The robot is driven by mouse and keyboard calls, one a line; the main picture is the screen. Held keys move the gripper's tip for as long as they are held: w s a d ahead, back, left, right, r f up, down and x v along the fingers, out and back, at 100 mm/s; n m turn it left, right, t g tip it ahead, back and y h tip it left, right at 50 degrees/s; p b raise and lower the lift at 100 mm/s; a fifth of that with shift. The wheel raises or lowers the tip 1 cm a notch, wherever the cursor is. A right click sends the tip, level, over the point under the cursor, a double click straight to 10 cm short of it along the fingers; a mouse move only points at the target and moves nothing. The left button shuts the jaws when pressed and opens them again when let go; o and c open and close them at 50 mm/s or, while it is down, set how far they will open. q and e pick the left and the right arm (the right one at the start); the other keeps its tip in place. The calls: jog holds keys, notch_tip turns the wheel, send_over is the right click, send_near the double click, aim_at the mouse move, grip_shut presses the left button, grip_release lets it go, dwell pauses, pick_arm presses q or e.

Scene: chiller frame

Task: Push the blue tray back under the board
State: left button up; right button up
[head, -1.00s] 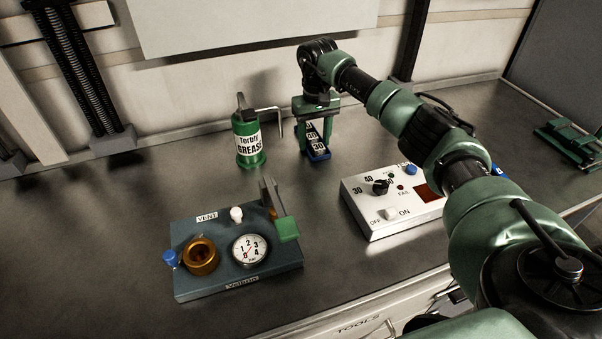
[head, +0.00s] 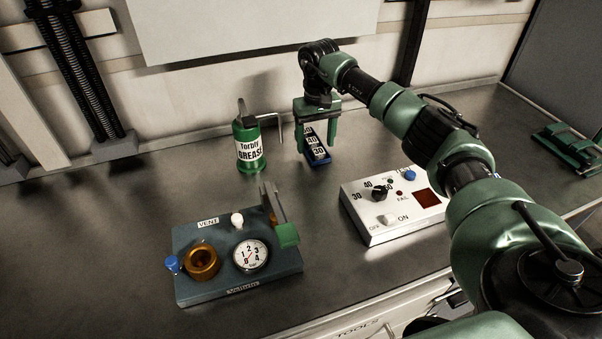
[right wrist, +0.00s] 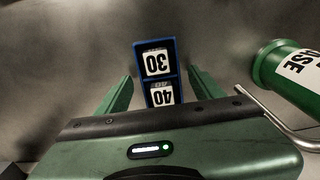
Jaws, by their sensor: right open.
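The narrow blue tray (head: 319,164) stands on the bench near the wall, below the white board (head: 250,25). It holds white-labelled blocks; 30 and 40 read clearly. My right gripper (head: 316,149) is open, pointing down over the tray, with one finger on each side. In the right wrist view the tray's blue rim (right wrist: 154,42) shows between the open fingers (right wrist: 161,76), with a gap at each side. The tray's rear end is hidden by the gripper body. My left gripper is not in view.
A green grease can (head: 249,148) with a bent metal rod stands just left of the tray. A white control box (head: 385,215) is at front right, and a gauge block (head: 215,285) with a green-handled lever is at front left. Bare bench lies between them.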

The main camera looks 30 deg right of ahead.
jog(key=shift+s+a+r+p, duration=0.1)
jog(key=shift+s+r+p, duration=0.3)
jog(key=shift+r+p, duration=0.3)
jog(key=shift+s+a+r+p, duration=0.1)
jog(key=shift+s+r+p, duration=0.35)
jog(key=shift+r, duration=0.4)
jog(key=shift+s+a+r+p, duration=0.1)
jog(key=shift+s+r+p, duration=0.25)
jog(key=shift+r+p, duration=0.35)
